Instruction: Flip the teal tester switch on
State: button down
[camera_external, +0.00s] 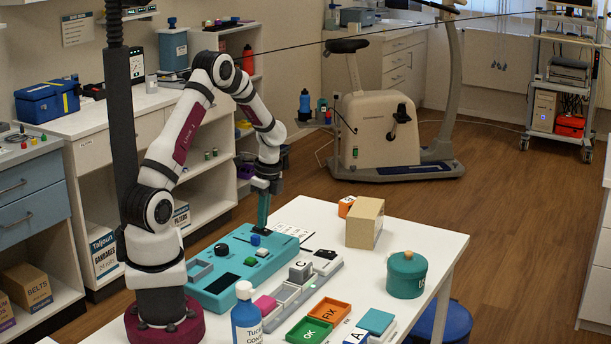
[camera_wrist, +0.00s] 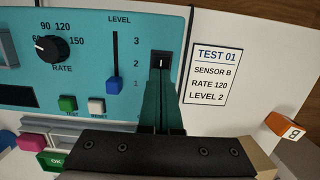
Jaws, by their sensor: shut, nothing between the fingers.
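The teal tester (camera_external: 236,284) lies on the white table; its teal panel (camera_wrist: 88,72) fills the upper left of the wrist view. Near the panel's right edge is a black rocker switch (camera_wrist: 160,62) with a white "I" mark on its face. My gripper (camera_external: 262,230) points down at the tester's far right part. In the wrist view its green fingers (camera_wrist: 162,88) are shut together, empty, with their tips just below or over the lower part of the switch. They hide that part. I cannot tell whether they touch it.
The panel also carries a rate knob (camera_wrist: 53,47), a blue level slider (camera_wrist: 115,87), a green test button (camera_wrist: 67,104) and a white reset button (camera_wrist: 96,106). A card (camera_wrist: 214,73) lies to the right. A cardboard box (camera_external: 362,224) and teal pot (camera_external: 406,276) stand further right.

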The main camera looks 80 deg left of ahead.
notch_tip(320, 180, up, 14)
jog(key=w+d, duration=0.1)
jog(key=shift+w+d+f, duration=0.15)
jog(key=shift+w, duration=0.05)
jog(key=shift+s, duration=0.1)
send_near(265, 230)
jog(key=f, duration=0.2)
jog(key=s+a+f, duration=0.1)
jog(key=f, duration=0.1)
jog(key=s+a+f, duration=0.1)
jog(key=f, duration=0.1)
jog(key=shift+s+a+f, duration=0.15)
jog(key=shift+s+f, duration=0.05)
dwell(0.4)
jog(key=shift+a+f, duration=0.1)
jog(key=shift+f, duration=0.1)
